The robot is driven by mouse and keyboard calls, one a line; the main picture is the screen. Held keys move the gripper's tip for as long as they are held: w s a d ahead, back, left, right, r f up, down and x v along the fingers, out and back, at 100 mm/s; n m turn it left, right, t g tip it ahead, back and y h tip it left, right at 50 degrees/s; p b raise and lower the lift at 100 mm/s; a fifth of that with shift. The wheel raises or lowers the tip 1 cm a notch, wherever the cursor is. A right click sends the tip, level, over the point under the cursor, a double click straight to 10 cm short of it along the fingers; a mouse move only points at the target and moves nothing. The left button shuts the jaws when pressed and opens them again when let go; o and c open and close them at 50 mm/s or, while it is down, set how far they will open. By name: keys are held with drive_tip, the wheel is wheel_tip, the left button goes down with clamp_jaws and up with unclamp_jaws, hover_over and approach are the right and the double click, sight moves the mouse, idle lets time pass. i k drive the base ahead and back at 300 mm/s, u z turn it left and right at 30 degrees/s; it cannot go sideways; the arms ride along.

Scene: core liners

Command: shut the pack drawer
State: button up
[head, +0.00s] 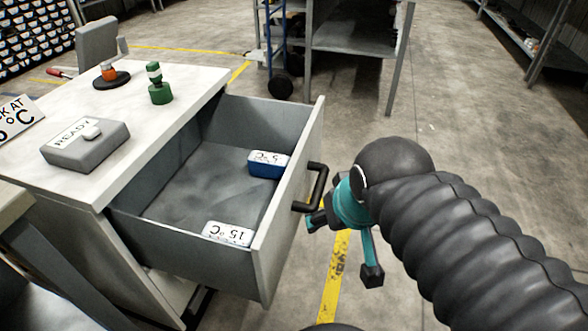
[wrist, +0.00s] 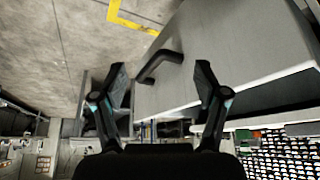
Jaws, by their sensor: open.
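The grey pack drawer (head: 180,258) stands pulled out of the white-topped cabinet (head: 150,100). Its front panel (head: 285,215) carries a black bar handle (head: 320,186), which also shows in the wrist view (wrist: 158,66). In the drawer lie a blue pack (head: 266,168) with a white "5 °C" label and a pack labelled "15 °C" (head: 228,234). My gripper (head: 343,247) is open, outside the drawer front by the handle. In the wrist view my gripper (wrist: 160,72) has the handle between its spread fingers in the picture; I cannot tell whether they touch it.
On the cabinet top are a grey box marked "READY" (head: 85,146), a green item (head: 159,88), an orange-topped item on a black disc (head: 110,77) and a tilted sign (head: 18,118). A metal shelf unit (head: 355,38) stands behind.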

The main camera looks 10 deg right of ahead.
sight(201, 175)
drive_tip(key=u, duration=0.05)
drive_tip(key=k, duration=0.9)
drive_tip(key=u, duration=0.15)
